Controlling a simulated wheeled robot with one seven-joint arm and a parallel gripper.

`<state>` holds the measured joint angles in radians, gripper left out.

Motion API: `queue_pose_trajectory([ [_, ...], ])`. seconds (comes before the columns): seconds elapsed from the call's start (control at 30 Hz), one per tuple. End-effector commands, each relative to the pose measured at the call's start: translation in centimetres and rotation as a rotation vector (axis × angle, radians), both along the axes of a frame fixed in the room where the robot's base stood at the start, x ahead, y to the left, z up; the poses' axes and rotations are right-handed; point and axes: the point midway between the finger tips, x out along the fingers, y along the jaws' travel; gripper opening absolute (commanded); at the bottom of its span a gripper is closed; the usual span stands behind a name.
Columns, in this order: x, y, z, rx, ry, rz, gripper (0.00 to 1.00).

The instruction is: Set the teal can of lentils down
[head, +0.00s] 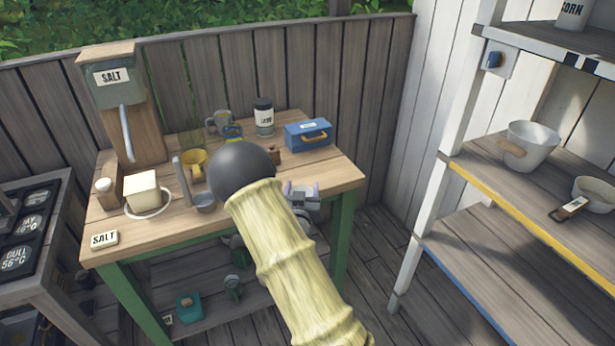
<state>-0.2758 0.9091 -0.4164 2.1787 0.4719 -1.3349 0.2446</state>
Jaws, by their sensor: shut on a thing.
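My gripper (302,194) shows in part as grey metal with two pale purple tips, at the right front edge of the wooden table (335,172). My own pale yellow arm and its dark round joint cover much of it. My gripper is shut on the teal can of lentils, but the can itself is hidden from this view. I cannot tell how high it is or whether it touches anything.
A teal container (189,307) sits below. White shelves (480,165) stand right.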

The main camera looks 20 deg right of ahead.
Motion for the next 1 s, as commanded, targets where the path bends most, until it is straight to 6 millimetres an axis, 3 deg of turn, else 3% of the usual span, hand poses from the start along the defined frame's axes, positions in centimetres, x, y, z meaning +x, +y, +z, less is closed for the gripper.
queue_pose_trajectory([
  [0.27,-0.6,2.8,-4.9,-0.002,0.005,0.101,0.26],
  [0.7,-3.3,8.8,-15.6,-0.006,0.006,0.33,0.26],
  [0.9,-4.6,10.8,-18.9,-0.005,0.003,0.435,0.26],
  [1.0,-5.0,11.3,-19.6,-0.003,-0.001,0.465,0.26],
])
